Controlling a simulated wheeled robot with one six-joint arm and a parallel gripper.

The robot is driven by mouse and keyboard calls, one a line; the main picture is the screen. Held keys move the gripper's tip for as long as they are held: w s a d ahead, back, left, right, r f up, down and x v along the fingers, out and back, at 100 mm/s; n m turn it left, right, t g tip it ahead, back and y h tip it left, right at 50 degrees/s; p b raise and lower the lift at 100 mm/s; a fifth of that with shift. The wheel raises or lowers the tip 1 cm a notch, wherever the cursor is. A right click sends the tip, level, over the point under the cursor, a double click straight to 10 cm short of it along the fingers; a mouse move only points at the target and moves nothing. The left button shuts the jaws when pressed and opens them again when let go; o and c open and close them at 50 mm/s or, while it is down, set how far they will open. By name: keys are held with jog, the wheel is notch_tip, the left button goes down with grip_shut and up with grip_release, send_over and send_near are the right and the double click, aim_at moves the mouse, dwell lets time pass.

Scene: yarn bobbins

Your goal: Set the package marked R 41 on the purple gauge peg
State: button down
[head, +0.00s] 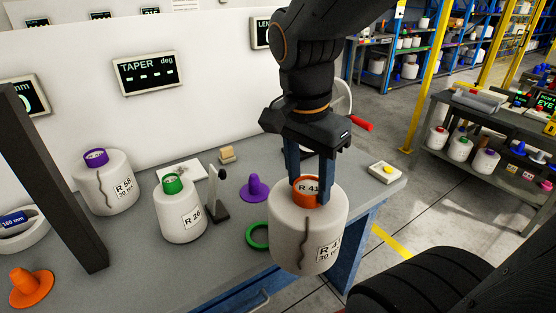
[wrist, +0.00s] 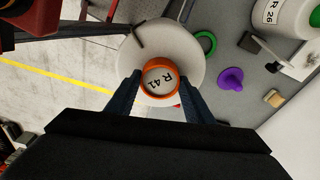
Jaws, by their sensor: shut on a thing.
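The package marked R 41 (head: 290,232) is a white yarn bobbin with an orange tube top. My gripper (head: 307,184) is shut on its orange top; the bobbin hangs upright at the bench's front right edge. In the wrist view the white body of R 41 (wrist: 190,52) shows below my gripper (wrist: 160,95), with the fingers on both sides of the orange ring. The purple gauge peg (head: 255,188) stands empty on the bench, behind and left of the bobbin. It also shows in the wrist view (wrist: 231,80), to the right of the bobbin.
White bobbins R 58 (head: 107,185) and R 26 (head: 180,213) stand on the bench to the left. A small black stand (head: 216,195) is left of the peg. An orange peg (head: 31,286) is at the front left.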

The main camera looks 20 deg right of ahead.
jog(key=shift+s+d+r+p, duration=0.1)
jog(key=shift+s+r+p, duration=0.2)
jog(key=shift+r+p, duration=0.7)
jog(key=shift+s+r+p, duration=0.3)
jog(key=shift+r+p, duration=0.55)
jog(key=shift+r, duration=0.3)
jog(key=shift+s+d+r+p, duration=0.1)
jog(key=shift+s+r+p, duration=0.2)
jog(key=shift+r+p, duration=0.7)
jog(key=shift+w+a+r, duration=0.1)
jog(key=shift+w, duration=0.5)
jog(key=shift+w+a+r, duration=0.1)
jog(key=shift+w, duration=0.5)
jog(key=w+a+f+n, duration=0.1)
jog(key=w+a+n, duration=0.1)
jog(key=w, duration=1.2)
jog(key=shift+a+f+n, duration=0.35)
jog(key=shift+a+n, duration=0.05)
jog(key=shift+n, duration=0.1)
